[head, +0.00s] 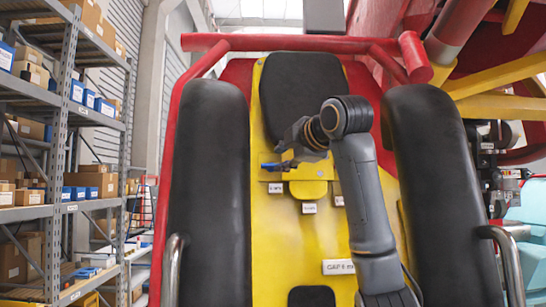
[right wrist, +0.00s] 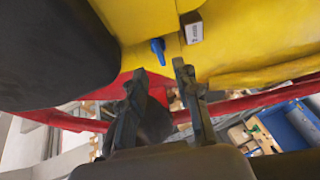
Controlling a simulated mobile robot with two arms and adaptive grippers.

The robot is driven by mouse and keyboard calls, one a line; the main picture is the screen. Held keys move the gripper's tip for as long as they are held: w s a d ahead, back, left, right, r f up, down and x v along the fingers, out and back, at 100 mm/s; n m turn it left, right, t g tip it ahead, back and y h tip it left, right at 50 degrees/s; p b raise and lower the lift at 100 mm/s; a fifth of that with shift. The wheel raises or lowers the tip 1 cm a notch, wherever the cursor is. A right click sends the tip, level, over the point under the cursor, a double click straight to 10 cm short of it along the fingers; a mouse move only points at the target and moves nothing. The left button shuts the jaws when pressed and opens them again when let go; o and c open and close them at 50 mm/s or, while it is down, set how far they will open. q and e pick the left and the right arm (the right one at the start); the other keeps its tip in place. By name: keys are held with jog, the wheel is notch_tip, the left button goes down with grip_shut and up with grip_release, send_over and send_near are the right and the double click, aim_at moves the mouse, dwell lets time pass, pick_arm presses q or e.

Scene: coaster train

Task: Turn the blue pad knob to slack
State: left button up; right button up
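The blue pad knob (head: 274,166) is a small blue lever on the yellow back panel (head: 290,240) of a coaster seat, left of the panel's middle. In the right wrist view the blue knob (right wrist: 158,50) lies just beyond the fingertips, roughly in line with the gap between them. My right gripper (head: 284,158) is close to the knob in the head view and partly overlaps it. In the right wrist view my right gripper (right wrist: 160,70) has its two dark fingers apart with nothing between them. The knob appears not to be touched. My left gripper is not in view.
Black side pads (head: 208,190) and (head: 440,180) flank the panel, with a black headrest (head: 300,88) above. Small white tags (head: 309,208) sit near the knob; one tag (right wrist: 193,27) is beside it. A red frame bar (head: 290,43) crosses above. Shelves (head: 70,140) stand left.

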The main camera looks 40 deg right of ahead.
aim_at(272, 165)
jog(key=p+x, duration=0.1)
jog(key=x, duration=0.4)
jog(key=shift+d+p, duration=0.15)
jog(key=shift+p, duration=0.15)
jog(key=shift+w, duration=0.3)
jog(key=shift+w+f, duration=0.1)
jog(key=shift+w, duration=0.1)
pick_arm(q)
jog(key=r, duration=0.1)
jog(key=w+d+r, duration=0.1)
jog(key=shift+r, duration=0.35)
pick_arm(e)
jog(key=shift+d, duration=0.1)
grip_shut()
